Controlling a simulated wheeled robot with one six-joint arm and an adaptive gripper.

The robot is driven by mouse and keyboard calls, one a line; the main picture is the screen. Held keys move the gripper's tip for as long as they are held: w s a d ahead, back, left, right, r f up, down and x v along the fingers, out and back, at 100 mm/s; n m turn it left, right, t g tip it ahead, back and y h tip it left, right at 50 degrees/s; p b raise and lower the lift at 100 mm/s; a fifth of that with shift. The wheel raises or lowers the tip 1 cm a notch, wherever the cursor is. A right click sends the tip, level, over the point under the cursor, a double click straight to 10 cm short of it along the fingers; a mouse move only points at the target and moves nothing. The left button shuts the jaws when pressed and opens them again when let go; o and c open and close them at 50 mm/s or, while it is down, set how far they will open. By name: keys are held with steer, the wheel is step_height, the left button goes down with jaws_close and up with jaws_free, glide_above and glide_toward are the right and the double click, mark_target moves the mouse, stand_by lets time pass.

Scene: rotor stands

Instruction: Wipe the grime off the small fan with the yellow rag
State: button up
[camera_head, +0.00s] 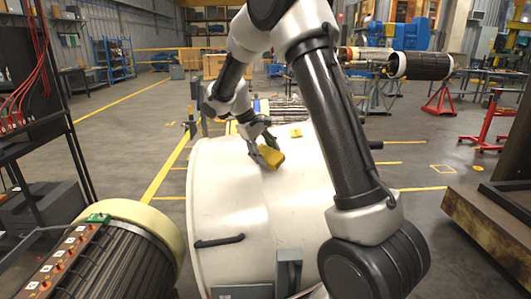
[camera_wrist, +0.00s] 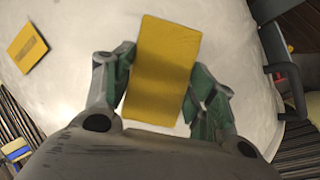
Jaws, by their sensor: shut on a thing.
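My gripper (camera_head: 266,153) is shut on a yellow rag (camera_head: 272,157) above a broad white curved surface (camera_head: 228,190). In the wrist view the rag (camera_wrist: 163,65) is a flat yellow oblong between the two green-lined fingers of the gripper (camera_wrist: 160,88). A second yellow piece (camera_head: 296,132) lies on the white surface just beyond and right of the gripper. In the wrist view this piece (camera_wrist: 27,47) is at the upper left and has a dark patch. I cannot make out a small fan or its grime for certain.
A dark ribbed rotor (camera_head: 125,260) with a cream end ring is at the near left. Another rotor (camera_head: 425,66) rests near red stands (camera_head: 440,100) at the back right. A black rack (camera_head: 40,110) stands left and a rusty block (camera_head: 485,225) right. Open floor (camera_head: 125,145) lies between.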

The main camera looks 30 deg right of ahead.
mark_target(277, 153)
steer(key=shift+w+d+f, duration=0.15)
steer(key=shift+f, duration=0.3)
steer(key=shift+w+d+f, duration=0.1)
steer(key=shift+w+f, duration=0.05)
steer(key=shift+f, duration=0.25)
stand_by(0.3)
steer(key=shift+s+d+r, duration=0.15)
steer(key=shift+s+d, duration=0.1)
steer(key=shift+d, duration=0.35)
steer(key=shift+s+d+r, duration=0.15)
steer(key=shift+s+d, duration=0.15)
steer(key=shift+d, duration=0.25)
steer(key=shift+s+d+r, duration=0.15)
steer(key=shift+s+d, duration=0.1)
steer(key=shift+d, duration=0.35)
steer(key=shift+f, duration=0.15)
steer(key=shift+w+a+f, duration=0.15)
steer(key=shift+w+a, duration=0.1)
steer(key=shift+a, duration=0.3)
steer(key=shift+w+a+f, duration=0.2)
steer(key=shift+w+a, duration=0.05)
steer(key=shift+a, duration=0.25)
steer(key=shift+w+a+f, duration=0.15)
steer(key=shift+w+a, duration=0.1)
steer(key=shift+a, duration=0.45)
steer(key=shift+c, duration=0.5)
